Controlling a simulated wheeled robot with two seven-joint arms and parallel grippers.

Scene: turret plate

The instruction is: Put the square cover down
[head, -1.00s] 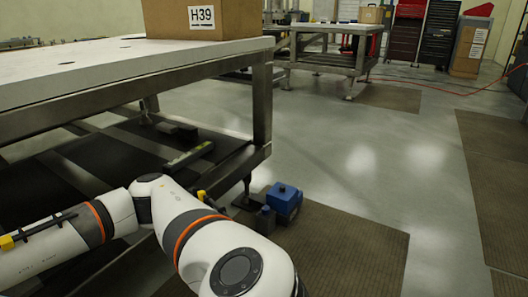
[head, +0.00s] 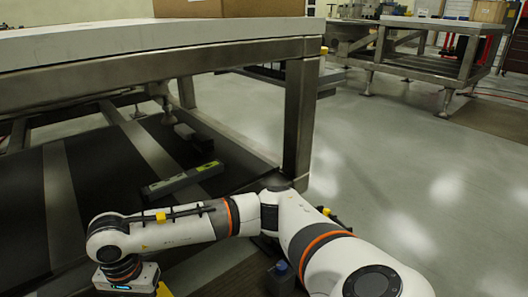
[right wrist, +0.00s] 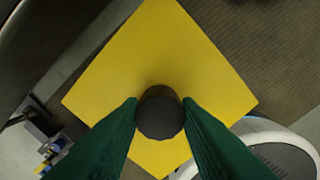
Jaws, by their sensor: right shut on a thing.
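The square cover (right wrist: 165,50) is a flat yellow plate with a dark round knob (right wrist: 160,118) at its middle. In the right wrist view, my right gripper (right wrist: 160,105) has its two green fingers shut on the knob from both sides. The cover hangs below the fingers, and its underside is hidden. In the head view, the wrist of my arm is at the lower left, and a small yellow piece of the cover (head: 164,290) shows beside it at the bottom edge. The right fingers are out of the head view. My left gripper is not in view.
A large metal-legged table (head: 130,38) with a pale top fills the left, with a cardboard box (head: 225,8) on it and a dark lower shelf (head: 105,180). A dark object with a blue top (head: 281,268) stands near the arm. Grey floor (head: 390,180) is open to the right.

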